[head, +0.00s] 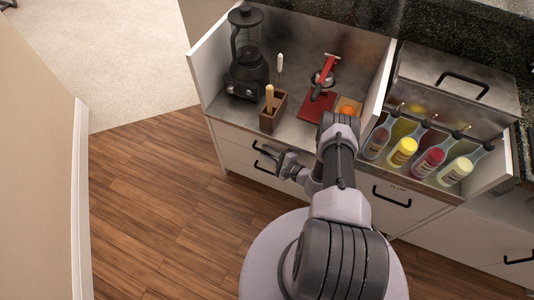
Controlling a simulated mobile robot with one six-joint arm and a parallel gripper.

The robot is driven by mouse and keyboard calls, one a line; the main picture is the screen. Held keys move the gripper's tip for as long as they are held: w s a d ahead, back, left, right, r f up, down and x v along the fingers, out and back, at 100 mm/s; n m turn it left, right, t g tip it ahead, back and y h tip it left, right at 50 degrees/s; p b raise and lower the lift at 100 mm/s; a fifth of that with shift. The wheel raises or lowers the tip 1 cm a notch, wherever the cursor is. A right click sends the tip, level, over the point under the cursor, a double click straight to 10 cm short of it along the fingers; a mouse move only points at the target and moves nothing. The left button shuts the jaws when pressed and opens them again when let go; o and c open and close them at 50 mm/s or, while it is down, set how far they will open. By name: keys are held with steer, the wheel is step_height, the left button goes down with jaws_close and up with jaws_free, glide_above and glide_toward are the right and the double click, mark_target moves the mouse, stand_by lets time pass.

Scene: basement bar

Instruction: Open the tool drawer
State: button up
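A white cabinet front with drawers sits under the counter. Below the left bay, the upper drawer (236,137) and the drawer under it (236,158) look closed, each with a dark bar handle. Another closed drawer (420,207) with a black handle (392,196) is to the right of my arm. No label shows which one is the tool drawer. My gripper (272,158) is in front of the left drawers, close beside their handles. I cannot tell whether it touches a handle or how far its fingers are apart.
Above the drawers, the left bay holds a black blender (246,60), a wooden utensil box (272,113) and a red tool on a red board (318,107). The right bay holds several bottles (428,161). Clear wooden floor (150,190) lies at left, beside a beige wall (35,150).

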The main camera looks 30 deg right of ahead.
steer(key=shift+c, duration=0.4)
jaws_close()
stand_by(0.9)
